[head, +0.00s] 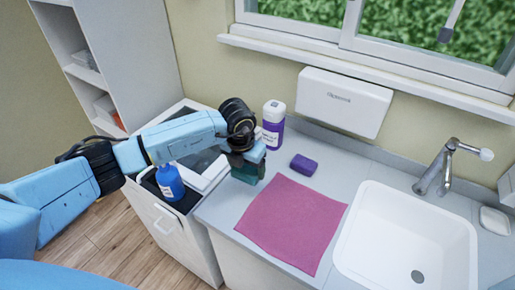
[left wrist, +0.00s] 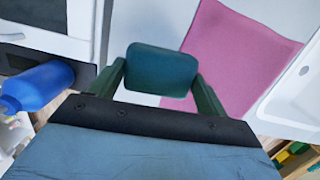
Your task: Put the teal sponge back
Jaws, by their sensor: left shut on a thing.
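The teal sponge (left wrist: 160,70) is between the two fingers of my left gripper (left wrist: 164,84) in the left wrist view. The gripper is shut on it. In the head view my left gripper (head: 247,166) holds the teal sponge (head: 247,174) at the counter's left end, left of the pink cloth (head: 291,221). I cannot tell whether the sponge touches the counter. A purple sponge (head: 304,164) lies on the counter behind the cloth. My right gripper is in neither view.
A white and purple canister (head: 273,124) stands at the back of the counter, near my left gripper. A blue bottle (head: 169,182) stands on the lower cabinet at left. The white sink (head: 440,232) and tap (head: 437,170) are at right. A soap bar (head: 495,220) lies right of the sink.

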